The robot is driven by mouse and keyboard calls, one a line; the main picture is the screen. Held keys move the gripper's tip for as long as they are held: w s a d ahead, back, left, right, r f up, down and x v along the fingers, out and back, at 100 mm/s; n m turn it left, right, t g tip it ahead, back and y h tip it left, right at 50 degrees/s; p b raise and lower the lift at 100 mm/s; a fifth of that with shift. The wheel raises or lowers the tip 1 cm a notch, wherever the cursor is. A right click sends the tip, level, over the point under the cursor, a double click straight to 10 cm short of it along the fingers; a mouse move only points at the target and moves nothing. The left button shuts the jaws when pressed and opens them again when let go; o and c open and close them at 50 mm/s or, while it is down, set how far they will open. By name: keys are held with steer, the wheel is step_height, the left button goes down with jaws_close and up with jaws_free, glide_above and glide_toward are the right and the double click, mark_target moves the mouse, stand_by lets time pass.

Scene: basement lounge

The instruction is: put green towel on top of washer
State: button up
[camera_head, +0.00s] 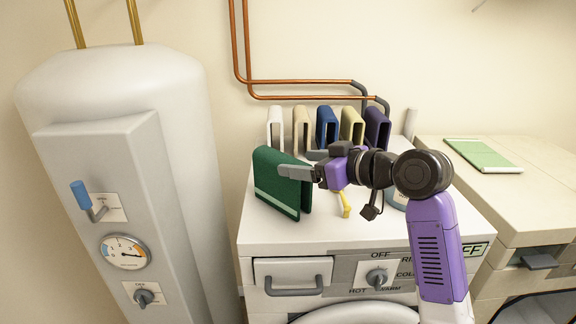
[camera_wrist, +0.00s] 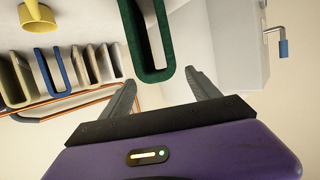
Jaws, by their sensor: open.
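The dark green towel (camera_head: 275,190) is folded over like an upside-down U and stands upright on the left part of the white washer top (camera_head: 330,232). My gripper (camera_head: 297,172) is at the towel's right side near its upper part, with one finger showing in front of it. In the wrist view, the fingers of my gripper (camera_wrist: 160,80) are spread apart. The towel's green fold (camera_wrist: 153,74) shows between the fingertips there. I cannot tell whether the fingers touch it. The gripper holds nothing that I can see.
Several folded towels, including a blue one (camera_head: 327,125), stand in a row at the washer's back. A yellow object (camera_head: 344,205) lies near my wrist. A pale green folded cloth (camera_head: 483,155) lies on the right cabinet. A white tank (camera_head: 120,110) stands left; copper pipes (camera_head: 300,97) run behind.

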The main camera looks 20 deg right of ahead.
steer(key=shift+b+v, duration=0.3)
steer(key=shift+v, duration=2.25)
